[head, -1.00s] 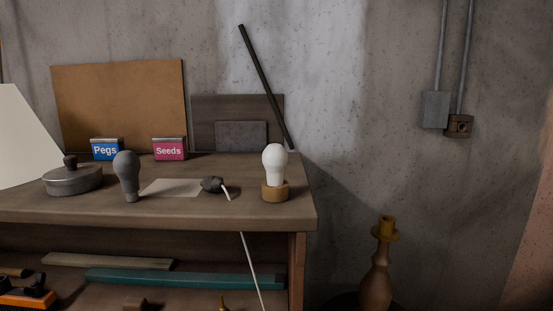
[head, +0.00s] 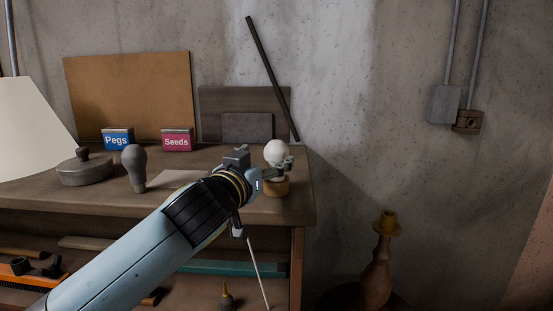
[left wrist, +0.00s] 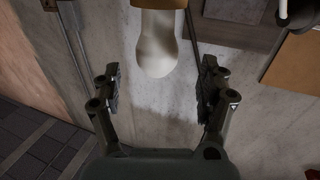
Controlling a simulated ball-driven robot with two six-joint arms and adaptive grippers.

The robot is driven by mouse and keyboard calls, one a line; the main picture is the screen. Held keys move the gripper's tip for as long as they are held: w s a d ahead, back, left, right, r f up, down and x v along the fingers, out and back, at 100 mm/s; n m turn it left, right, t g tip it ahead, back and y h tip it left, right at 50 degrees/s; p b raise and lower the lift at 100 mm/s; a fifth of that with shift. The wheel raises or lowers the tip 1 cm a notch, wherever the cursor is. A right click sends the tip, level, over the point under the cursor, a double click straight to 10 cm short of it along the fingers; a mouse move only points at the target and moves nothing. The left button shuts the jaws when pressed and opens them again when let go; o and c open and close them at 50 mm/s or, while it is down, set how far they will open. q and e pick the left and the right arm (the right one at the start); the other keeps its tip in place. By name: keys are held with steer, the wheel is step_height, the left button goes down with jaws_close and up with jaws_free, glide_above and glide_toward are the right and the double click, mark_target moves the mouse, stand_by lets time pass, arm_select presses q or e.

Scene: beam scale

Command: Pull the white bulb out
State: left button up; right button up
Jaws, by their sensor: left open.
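The white bulb (head: 277,151) stands upright in a round wooden socket (head: 278,188) near the right end of the workbench. My left gripper (head: 279,168) is in front of the bulb and hides its lower part in the head view. In the left wrist view the picture is turned over, so the white bulb (left wrist: 157,45) hangs from the top with the wooden socket (left wrist: 158,4) above it. The open fingers of my left gripper (left wrist: 158,88) are on either side of the bulb's line, apart from it. My right gripper is not in view.
A dark rod (head: 271,77) leans on the wall behind. The bench's right edge is close.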

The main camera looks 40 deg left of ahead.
mark_target(276, 140)
arm_select(q)
steer(key=x, duration=0.2)
steer(key=p+x, duration=0.1)
steer(key=x, duration=0.2)
steer(key=shift+w+d+f, duration=0.15)
steer(key=shift+w+f, duration=0.05)
steer(key=shift+w, duration=0.15)
steer(key=shift+s, duration=0.1)
steer(key=c, duration=1.2)
steer(key=shift+c, duration=0.3)
steer(key=shift+r, duration=0.1)
steer(key=shift+r, duration=0.25)
step_height(276, 140, up, 4)
steer(key=shift+f+p, duration=0.1)
steer(key=shift+p, duration=0.4)
steer(key=s+d+r, duration=0.6)
steer(key=s+d, duration=0.2)
steer(key=shift+s+r, duration=0.25)
steer(key=shift+r, duration=0.05)
